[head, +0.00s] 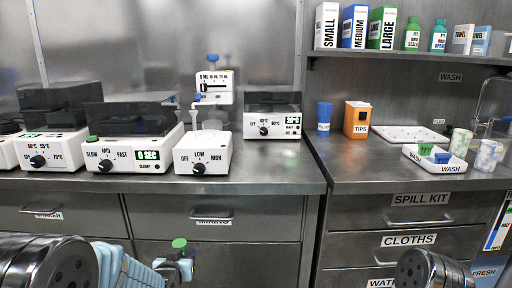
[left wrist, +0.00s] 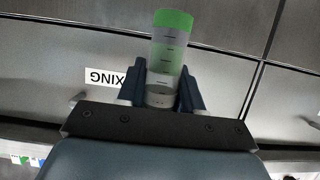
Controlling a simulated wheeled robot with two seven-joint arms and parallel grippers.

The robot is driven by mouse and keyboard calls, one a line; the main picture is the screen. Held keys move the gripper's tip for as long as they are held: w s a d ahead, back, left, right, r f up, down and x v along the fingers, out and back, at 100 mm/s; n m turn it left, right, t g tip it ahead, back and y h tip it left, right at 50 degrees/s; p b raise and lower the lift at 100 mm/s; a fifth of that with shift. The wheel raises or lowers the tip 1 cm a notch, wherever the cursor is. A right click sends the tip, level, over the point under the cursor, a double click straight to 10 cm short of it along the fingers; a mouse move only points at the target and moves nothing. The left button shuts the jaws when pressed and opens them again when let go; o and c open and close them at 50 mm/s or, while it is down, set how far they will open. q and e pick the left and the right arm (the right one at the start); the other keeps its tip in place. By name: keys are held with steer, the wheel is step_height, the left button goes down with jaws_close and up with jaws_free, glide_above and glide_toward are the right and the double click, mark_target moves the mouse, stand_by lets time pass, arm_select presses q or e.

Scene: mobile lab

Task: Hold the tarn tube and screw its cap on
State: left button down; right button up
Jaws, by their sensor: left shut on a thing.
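My left gripper (head: 178,268) is low in the head view, in front of the drawers, shut on a tube. The tube's green top (head: 179,243) sticks up above the fingers. In the left wrist view the tube (left wrist: 166,60) stands between the two dark fingers of the left gripper (left wrist: 161,88). It looks translucent with dark marks, green at its top end and along its middle. I cannot read a name on it, nor tell whether the green top is a separate cap. My right gripper is out of view; only part of my right arm shows at the lower right.
A steel counter (head: 265,176) holds several white devices, including a SLOW/MID/FAST one (head: 124,155) with a small green piece at its left. An orange tips box (head: 357,119) and a white wash tray (head: 434,163) stand right. Closed drawers (head: 214,220) lie below.

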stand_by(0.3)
arm_select(q)
steer(key=s+d+f+m+g+h, duration=0.1)
steer(key=s+d+f+m+h, duration=0.3)
steer(key=d+f, duration=0.3)
steer(key=s+d+f+m+g+h, duration=0.2)
steer(key=s+d+f+m+h, duration=0.2)
steer(key=d+f, duration=0.3)
steer(key=shift+d+f+h, duration=0.25)
steer(key=shift+d+h, duration=0.15)
steer(key=shift+d, duration=0.5)
steer(key=shift+s, duration=0.1)
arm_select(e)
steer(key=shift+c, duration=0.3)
